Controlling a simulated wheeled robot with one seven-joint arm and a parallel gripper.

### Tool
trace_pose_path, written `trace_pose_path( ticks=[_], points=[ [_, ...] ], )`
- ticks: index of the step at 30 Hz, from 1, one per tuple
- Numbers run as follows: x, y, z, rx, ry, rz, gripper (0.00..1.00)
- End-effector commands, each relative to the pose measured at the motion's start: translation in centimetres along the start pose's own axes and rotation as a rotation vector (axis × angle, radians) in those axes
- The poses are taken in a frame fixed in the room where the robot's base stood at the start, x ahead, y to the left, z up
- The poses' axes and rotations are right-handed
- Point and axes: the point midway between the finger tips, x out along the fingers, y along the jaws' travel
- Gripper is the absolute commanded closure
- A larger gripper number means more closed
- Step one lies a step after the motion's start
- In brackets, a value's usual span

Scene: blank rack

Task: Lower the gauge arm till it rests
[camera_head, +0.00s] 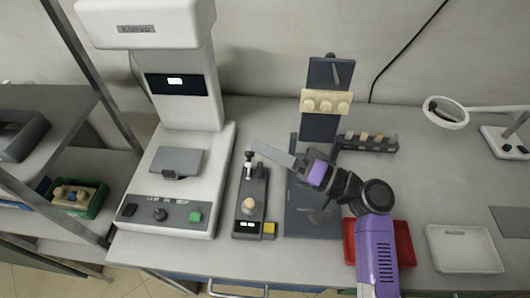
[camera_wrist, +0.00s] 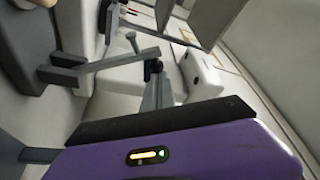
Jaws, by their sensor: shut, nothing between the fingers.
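The gauge (camera_head: 248,218) is a narrow dark device on the bench, right of the large white machine. In the wrist view a grey bar (camera_wrist: 105,63), which looks like the gauge arm, runs from a dark block to a small black knob. It looks raised off the base; the exact gap is unclear. My gripper (camera_head: 258,145) is shut and empty, its tip close to the upright part. Its fingers (camera_wrist: 155,78) appear just beside the knob; contact cannot be told.
The white machine (camera_head: 180,190) stands close on the left. A dark stand (camera_head: 318,125) with a tan block (camera_head: 326,102) is behind my wrist. A red tray (camera_head: 403,240) lies partly under my arm, and a white tray (camera_head: 464,249) is farther right. A magnifier lamp (camera_head: 446,112) stands at the right.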

Motion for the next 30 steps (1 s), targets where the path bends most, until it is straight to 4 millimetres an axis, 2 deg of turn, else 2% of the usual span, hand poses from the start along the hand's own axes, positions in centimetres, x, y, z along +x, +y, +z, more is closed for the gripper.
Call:
trace_pose_path(
  ticks=[1, 15, 30],
  points=[
    [-0.3, 0.6, 0.9, -0.035, -0.001, -0.014, 1.00],
    [-1.6, -0.4, 4.2, -0.061, -0.001, -0.024, 1.00],
    [-2.0, -0.4, 5.2, -0.060, 0.000, -0.023, 1.00]
  ],
)
